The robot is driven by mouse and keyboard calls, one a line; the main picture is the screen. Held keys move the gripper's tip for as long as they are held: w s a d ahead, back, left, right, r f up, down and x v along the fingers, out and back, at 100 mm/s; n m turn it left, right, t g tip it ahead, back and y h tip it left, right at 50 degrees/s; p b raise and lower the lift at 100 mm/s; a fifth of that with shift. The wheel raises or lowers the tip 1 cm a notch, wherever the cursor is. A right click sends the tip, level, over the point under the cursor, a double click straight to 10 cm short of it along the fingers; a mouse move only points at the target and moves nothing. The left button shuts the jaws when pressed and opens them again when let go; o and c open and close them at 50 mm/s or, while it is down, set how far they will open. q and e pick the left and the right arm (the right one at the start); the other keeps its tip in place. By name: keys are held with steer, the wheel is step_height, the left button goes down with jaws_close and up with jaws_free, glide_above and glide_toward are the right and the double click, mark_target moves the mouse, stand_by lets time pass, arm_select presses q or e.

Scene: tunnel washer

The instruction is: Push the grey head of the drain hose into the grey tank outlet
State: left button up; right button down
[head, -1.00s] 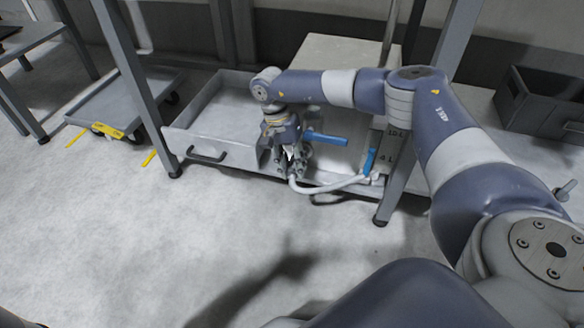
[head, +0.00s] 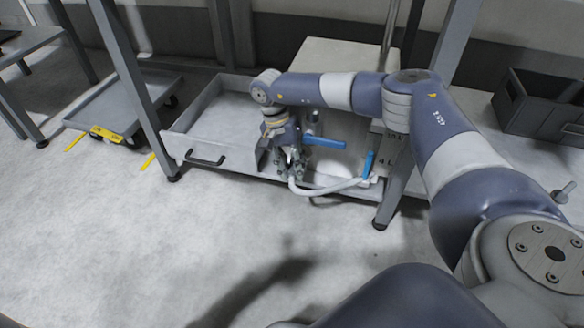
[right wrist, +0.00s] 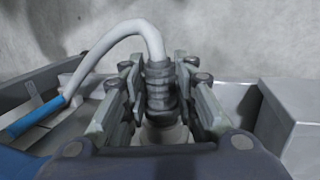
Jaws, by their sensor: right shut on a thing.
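My right gripper (head: 297,176) points down at the front of the tank beneath the frame. It is shut on the grey ribbed head of the drain hose (right wrist: 159,84), which sits between the two fingers in the right wrist view. The pale hose (head: 328,189) bends away from the head and runs right, to a blue-handled part (head: 369,163). A pale round part (right wrist: 163,133) shows beyond the head, partly hidden by the gripper. I cannot tell whether it is the grey tank outlet or whether the head touches it. My left gripper is not in view.
A blue lever (head: 325,141) sticks out right beside the right gripper. An open grey drawer-like tray (head: 205,163) lies to its left. A frame leg (head: 400,180) stands to the right. A dark crate (head: 540,105) is at far right. The floor in front is clear.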

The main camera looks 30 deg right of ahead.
steer(key=c, duration=1.2)
jaws_free()
steer(key=v, duration=1.2)
